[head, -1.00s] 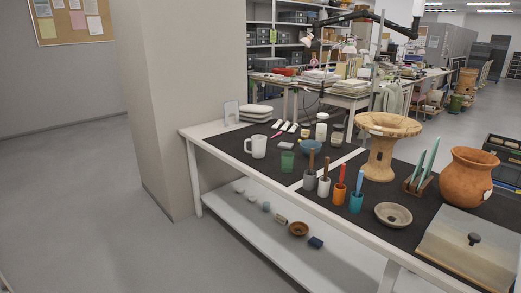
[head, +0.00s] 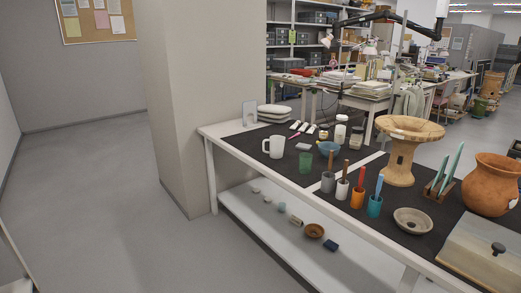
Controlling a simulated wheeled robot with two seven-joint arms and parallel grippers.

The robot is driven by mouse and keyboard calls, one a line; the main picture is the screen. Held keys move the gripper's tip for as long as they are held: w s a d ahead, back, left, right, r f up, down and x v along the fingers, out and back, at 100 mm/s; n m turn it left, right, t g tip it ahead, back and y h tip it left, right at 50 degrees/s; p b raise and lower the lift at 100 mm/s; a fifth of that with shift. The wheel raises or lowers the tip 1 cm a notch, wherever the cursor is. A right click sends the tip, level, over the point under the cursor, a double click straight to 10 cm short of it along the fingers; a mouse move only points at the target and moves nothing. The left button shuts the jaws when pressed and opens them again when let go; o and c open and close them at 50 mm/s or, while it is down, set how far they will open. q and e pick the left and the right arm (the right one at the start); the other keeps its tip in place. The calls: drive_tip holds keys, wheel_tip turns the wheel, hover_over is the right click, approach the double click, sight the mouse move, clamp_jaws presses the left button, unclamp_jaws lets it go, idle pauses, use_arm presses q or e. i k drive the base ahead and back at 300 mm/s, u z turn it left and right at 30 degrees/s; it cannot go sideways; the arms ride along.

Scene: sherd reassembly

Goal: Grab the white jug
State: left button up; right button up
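The white jug (head: 274,147) stands upright on the dark mat near the left end of the workbench. Its handle points left in the head view. A green cup (head: 306,162) stands just to its right and nearer the front edge. Neither of my grippers shows in the head view, so nothing is seen touching the jug.
The workbench (head: 228,148) has a shelf below with small bowls (head: 314,231). Right of the jug are a blue bowl (head: 327,148), several tool cups (head: 358,198), a tall clay stand (head: 402,150) and an orange pot (head: 491,185). A pillar (head: 190,110) rises beside the bench's left end. Floor in front is clear.

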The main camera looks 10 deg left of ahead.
sight(277, 142)
drive_tip(key=u, duration=1.2)
drive_tip(key=i, duration=2.85)
drive_tip(key=z, duration=2.85)
